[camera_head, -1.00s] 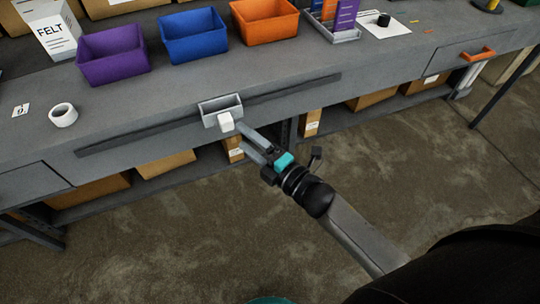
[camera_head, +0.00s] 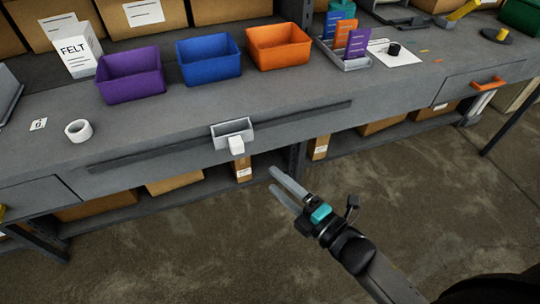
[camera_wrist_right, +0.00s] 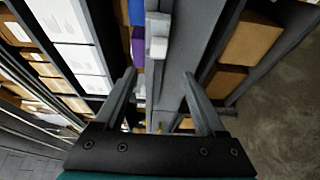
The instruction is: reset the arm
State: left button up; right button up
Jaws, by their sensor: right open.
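My right gripper (camera_head: 280,190) is open and empty. It hangs in front of the workbench, below and to the right of a small grey holder (camera_head: 233,132) on the bench's front edge. A white block (camera_head: 236,146) sits at the front of that holder, apart from my fingers. In the right wrist view my two open fingers (camera_wrist_right: 160,82) have nothing between their tips, and the white block (camera_wrist_right: 158,48) shows beyond them. My left gripper is in neither view.
The grey workbench (camera_head: 160,115) carries a purple bin (camera_head: 130,82), a blue bin (camera_head: 209,64), an orange bin (camera_head: 278,50) and a roll of white tape (camera_head: 78,131). An orange-handled drawer (camera_head: 487,84) is at right. Boxes sit on the shelf below. The floor (camera_head: 200,250) in front is clear.

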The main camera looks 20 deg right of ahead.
jog(key=s+d+f+m+g+h, duration=0.2)
jog(key=s+f+m, duration=0.2)
jog(key=f, duration=0.5)
jog(key=s+d+f+m+g+h, duration=0.25)
jog(key=f+m, duration=0.25)
jog(key=f, duration=0.5)
jog(key=s+d+f+m+g+h, duration=0.1)
jog(key=s+f+m+g+h, duration=0.2)
jog(key=f, duration=0.6)
jog(key=s+f+m+g, duration=0.4)
jog(key=s+f, duration=0.2)
jog(key=s, duration=0.5)
jog(key=s+f+m+g, duration=0.4)
jog(key=s+f, duration=0.1)
jog(key=s, duration=0.7)
jog(key=shift+s+a+f+m, duration=0.25)
jog(key=shift+f+m, duration=0.05)
jog(key=shift+f, duration=0.05)
